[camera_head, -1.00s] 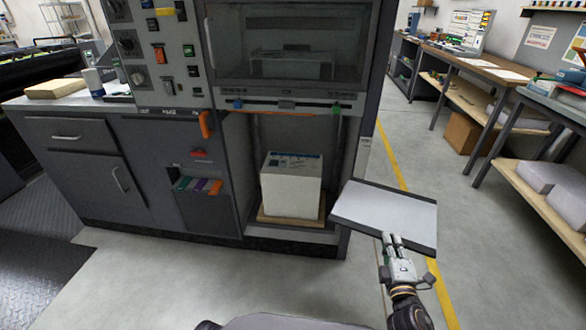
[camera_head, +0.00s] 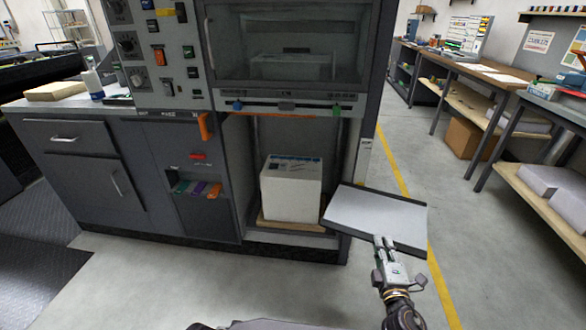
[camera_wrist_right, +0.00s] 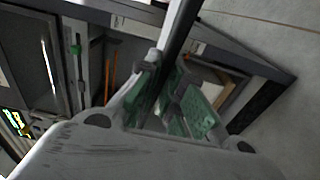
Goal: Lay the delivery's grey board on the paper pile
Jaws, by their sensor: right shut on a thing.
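The grey board (camera_head: 376,217), with dark edges, is held out flat in front of the machine's right corner. My right gripper (camera_head: 383,243) is shut on its near edge. In the right wrist view the gripper's green-padded fingers (camera_wrist_right: 178,98) close on the board's thin dark edge (camera_wrist_right: 182,28). The paper pile (camera_head: 291,190) is a white block with a printed top, standing in the machine's lower bay. The board is to the right of the pile and apart from it, outside the bay. My left gripper is not in view.
The pile stands on a wooden base (camera_head: 290,227) inside the bay. The dark machine (camera_head: 362,120) has side walls around the bay and an orange-edged bar above it. A workbench (camera_head: 470,70) and shelves stand at the right. The floor (camera_head: 200,285) in front is clear.

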